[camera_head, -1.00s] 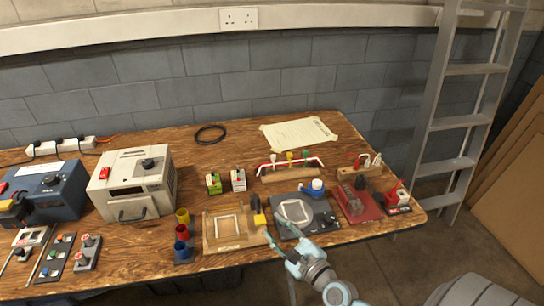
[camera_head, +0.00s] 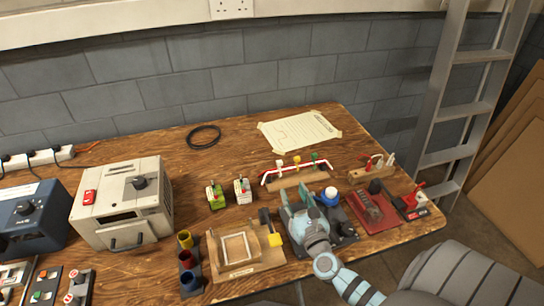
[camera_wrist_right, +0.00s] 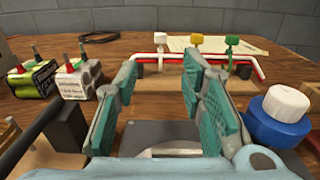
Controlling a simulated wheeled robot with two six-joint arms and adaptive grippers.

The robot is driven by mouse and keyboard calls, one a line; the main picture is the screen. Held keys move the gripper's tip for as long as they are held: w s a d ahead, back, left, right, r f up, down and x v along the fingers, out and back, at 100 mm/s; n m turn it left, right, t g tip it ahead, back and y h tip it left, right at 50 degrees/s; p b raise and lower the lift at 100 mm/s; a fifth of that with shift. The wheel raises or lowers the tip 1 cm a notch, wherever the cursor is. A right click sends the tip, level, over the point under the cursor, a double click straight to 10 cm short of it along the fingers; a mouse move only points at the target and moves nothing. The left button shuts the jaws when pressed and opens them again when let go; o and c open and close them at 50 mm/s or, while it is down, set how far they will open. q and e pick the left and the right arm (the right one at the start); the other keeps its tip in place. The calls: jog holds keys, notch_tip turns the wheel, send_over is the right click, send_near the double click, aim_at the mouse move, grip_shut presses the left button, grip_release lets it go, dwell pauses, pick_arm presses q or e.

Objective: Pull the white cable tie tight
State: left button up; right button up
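The white cable tie (camera_head: 280,164) stands up from a bundle of red and white cables (camera_head: 268,176) on a wooden block (camera_head: 297,179) at the back right. In the right wrist view its white head (camera_wrist_right: 174,45) is left of a yellow tie (camera_wrist_right: 196,41) and a green tie (camera_wrist_right: 231,40). My right gripper (camera_head: 297,203) is open and empty above a dark device, in front of the block. In the right wrist view its two teal-padded fingers (camera_wrist_right: 160,75) stand apart with the cables beyond them. My left gripper is not in view.
A blue pot with a white cap (camera_wrist_right: 283,108) stands close on the right of the fingers. Two small boxes with terminals (camera_head: 229,193) stand to the left. A wooden frame fixture (camera_head: 238,266) and a red base (camera_head: 381,218) flank the dark device. Bare table lies behind the boxes.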

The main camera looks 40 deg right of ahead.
aim_at(280, 164)
jog(key=shift+w+d+r, duration=0.1)
jog(key=shift+w+d, duration=0.1)
jog(key=shift+w, duration=0.25)
jog(key=b+x, duration=0.2)
jog(key=x, duration=0.9)
jog(key=shift+w+d+b, duration=0.15)
jog(key=shift+w+b, duration=0.2)
jog(key=shift+w+d, duration=0.2)
jog(key=shift+w, duration=0.45)
grip_shut()
